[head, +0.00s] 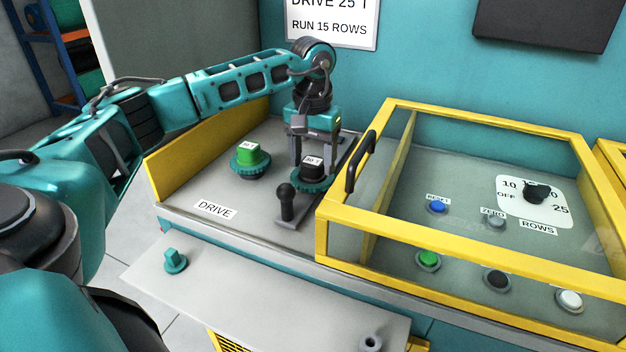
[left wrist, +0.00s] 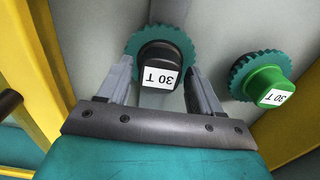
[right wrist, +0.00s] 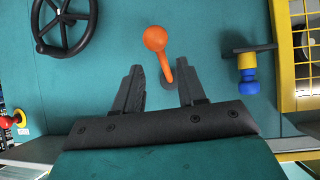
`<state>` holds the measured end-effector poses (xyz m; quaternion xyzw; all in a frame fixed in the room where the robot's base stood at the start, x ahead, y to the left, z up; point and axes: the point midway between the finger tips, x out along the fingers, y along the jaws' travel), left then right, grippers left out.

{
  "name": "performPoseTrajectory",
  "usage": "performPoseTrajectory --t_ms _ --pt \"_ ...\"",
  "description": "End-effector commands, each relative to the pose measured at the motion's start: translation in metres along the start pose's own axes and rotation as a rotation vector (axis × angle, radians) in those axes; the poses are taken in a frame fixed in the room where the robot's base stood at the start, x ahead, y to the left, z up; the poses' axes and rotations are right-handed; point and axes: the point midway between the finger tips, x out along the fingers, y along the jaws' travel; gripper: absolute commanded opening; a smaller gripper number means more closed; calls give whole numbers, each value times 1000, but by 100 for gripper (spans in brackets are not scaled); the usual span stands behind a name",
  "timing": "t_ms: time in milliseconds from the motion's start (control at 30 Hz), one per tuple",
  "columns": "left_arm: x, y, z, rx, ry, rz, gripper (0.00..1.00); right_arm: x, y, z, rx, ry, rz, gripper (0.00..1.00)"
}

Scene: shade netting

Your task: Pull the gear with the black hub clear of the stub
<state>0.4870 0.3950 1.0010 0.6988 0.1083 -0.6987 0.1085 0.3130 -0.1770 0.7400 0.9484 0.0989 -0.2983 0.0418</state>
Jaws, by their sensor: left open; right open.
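The gear with the black hub (head: 312,174) has a teal toothed rim and a white "30 T" label. In the left wrist view, the black hub (left wrist: 160,54) lies between the tips of the open left fingers (left wrist: 159,74), with gaps at the sides. My right gripper (right wrist: 160,68) is open and empty in the right wrist view, facing a teal panel with an orange-knobbed lever (right wrist: 157,45). It is outside the head view.
A green-hubbed gear (head: 250,158) stands left of the black-hubbed one. A black-knobbed lever (head: 286,202) rises just in front. A yellow-framed clear cover (head: 385,190) with a black handle (head: 360,160) is close on the right. A yellow side wall (head: 200,160) bounds the left.

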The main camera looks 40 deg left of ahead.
Motion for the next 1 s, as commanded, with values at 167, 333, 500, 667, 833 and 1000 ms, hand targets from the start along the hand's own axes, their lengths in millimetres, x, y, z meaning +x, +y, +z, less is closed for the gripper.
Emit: performPoseTrajectory --t_ms 167,333,500,667,833,1000 --pt "6 0 0 0 -1 0 65 2 0 2 0 2 0 40" --pt "6 0 0 0 0 0 65 2 0 0 0 5 0 40" --pt "6 0 0 0 0 0 65 1 0 -1 0 6 0 40" --pt "5 0 0 0 -1 0 65 0 0 -4 -1 9 0 40" --pt "6 0 0 0 0 0 65 0 0 -4 -1 9 1 40" --pt "6 0 0 0 0 0 52 0 0 -4 -1 9 1 40"
